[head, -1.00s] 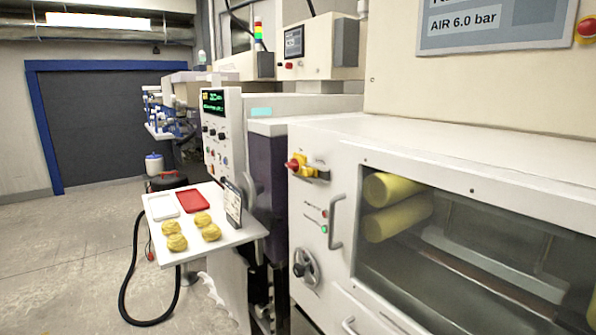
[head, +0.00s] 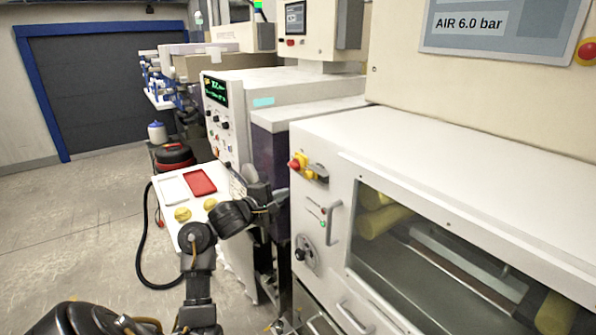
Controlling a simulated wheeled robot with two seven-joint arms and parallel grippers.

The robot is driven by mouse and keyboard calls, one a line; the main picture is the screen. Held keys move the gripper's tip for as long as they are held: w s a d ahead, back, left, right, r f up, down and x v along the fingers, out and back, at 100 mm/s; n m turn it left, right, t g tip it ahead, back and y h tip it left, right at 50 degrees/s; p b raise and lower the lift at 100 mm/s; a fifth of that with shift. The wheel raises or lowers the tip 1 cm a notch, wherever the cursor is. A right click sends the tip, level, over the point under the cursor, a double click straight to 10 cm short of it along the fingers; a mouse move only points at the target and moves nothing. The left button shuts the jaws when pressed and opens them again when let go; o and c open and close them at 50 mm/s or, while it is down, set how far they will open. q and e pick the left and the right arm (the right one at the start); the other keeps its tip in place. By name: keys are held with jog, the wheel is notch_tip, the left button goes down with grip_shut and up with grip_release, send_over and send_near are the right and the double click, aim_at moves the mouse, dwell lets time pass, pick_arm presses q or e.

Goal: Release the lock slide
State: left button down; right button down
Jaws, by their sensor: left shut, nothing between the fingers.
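A yellow latch with a red knob (head: 296,164) and a grey part on its right sits at the upper left of the white machine front; it looks like the lock slide. My left gripper (head: 281,193) is shut and empty. It is below and slightly left of the latch in the picture, and I see no contact. Its fingertips are small and dark here. The guard door's grey handle (head: 334,222) and window (head: 440,262) are to the right. My right gripper is not in view.
A handwheel (head: 306,254) and small buttons sit below the latch. A white side table with a red tray (head: 200,183) and yellow items (head: 182,214) is behind my left arm. A black hose (head: 142,255) loops on the floor. Open floor lies at the left.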

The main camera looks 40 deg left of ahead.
aim_at(310, 175)
pick_arm(q)
jog(key=r, duration=0.3)
jog(key=shift+s+a+n, duration=0.35)
jog(key=shift+s+n, duration=0.05)
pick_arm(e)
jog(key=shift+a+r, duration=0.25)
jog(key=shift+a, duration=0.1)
pick_arm(q)
jog(key=shift+w, duration=0.1)
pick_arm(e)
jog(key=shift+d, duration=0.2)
pick_arm(q)
jog(key=w+f, duration=0.1)
jog(key=w, duration=0.8)
jog(key=shift+w+a+p, duration=0.15)
jog(key=shift+w+p, duration=0.25)
jog(key=shift+p, duration=0.05)
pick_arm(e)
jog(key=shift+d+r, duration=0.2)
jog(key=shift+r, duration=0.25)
pick_arm(q)
jog(key=shift+w, duration=0.1)
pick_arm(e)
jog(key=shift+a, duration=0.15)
